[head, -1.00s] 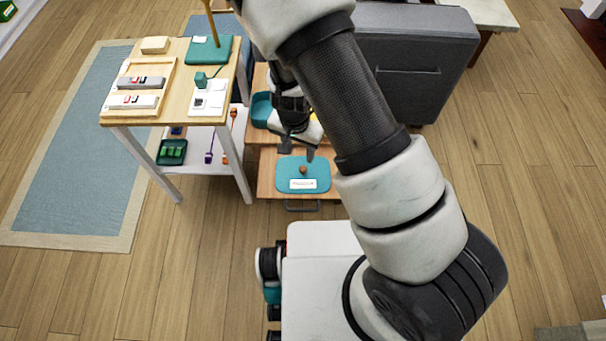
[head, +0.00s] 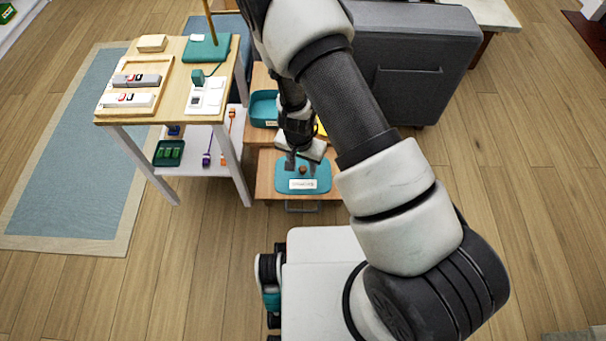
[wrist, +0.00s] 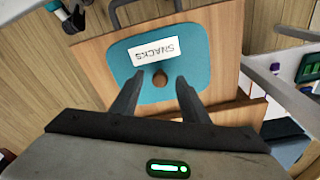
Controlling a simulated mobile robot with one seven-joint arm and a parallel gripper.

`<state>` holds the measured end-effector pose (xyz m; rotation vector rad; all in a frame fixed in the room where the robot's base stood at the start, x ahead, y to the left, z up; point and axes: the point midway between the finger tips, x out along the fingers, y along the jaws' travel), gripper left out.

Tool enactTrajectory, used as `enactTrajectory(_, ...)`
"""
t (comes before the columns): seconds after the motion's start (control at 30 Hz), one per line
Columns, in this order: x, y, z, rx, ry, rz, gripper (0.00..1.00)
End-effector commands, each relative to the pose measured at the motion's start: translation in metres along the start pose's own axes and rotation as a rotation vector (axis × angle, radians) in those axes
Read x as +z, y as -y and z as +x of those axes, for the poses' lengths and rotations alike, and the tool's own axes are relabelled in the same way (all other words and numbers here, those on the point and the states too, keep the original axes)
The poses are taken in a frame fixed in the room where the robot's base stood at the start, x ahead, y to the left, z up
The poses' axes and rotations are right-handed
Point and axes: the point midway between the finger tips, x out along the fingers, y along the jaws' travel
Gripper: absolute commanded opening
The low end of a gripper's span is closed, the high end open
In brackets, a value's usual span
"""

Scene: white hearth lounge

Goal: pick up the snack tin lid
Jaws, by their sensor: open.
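The snack tin lid (head: 317,184) is a flat teal rounded rectangle with a brown round knob and a white label. It lies on a wooden drawer-like surface at the front of the low cabinet. In the wrist view the lid (wrist: 195,50) shows its label reading SNACKS and its knob (wrist: 160,79). My gripper (wrist: 158,84) is open, with its fingertips on either side of the knob and nothing held. In the head view my gripper (head: 302,165) is over the lid's back part. Whether the fingers touch the lid is unclear.
An open teal tin (head: 264,108) stands behind the lid. A wooden table (head: 172,95) with a tray and devices stands at the left, its lower shelf holding small items. The floor at right is clear.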

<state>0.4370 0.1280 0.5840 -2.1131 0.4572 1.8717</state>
Motion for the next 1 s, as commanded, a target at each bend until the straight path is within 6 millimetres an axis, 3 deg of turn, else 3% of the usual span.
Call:
enactTrajectory(0.07,0.000,0.000,-0.001,0.000,0.000,0.000,0.41)
enactTrajectory(0.33,0.000,0.000,-0.001,0.000,0.000,0.000,0.00)
enactTrajectory(0.7,-0.001,0.000,-0.006,-0.001,-0.001,0.000,0.00)
enactTrajectory(1.0,-0.008,0.001,-0.061,-0.002,-0.002,-0.001,0.00)
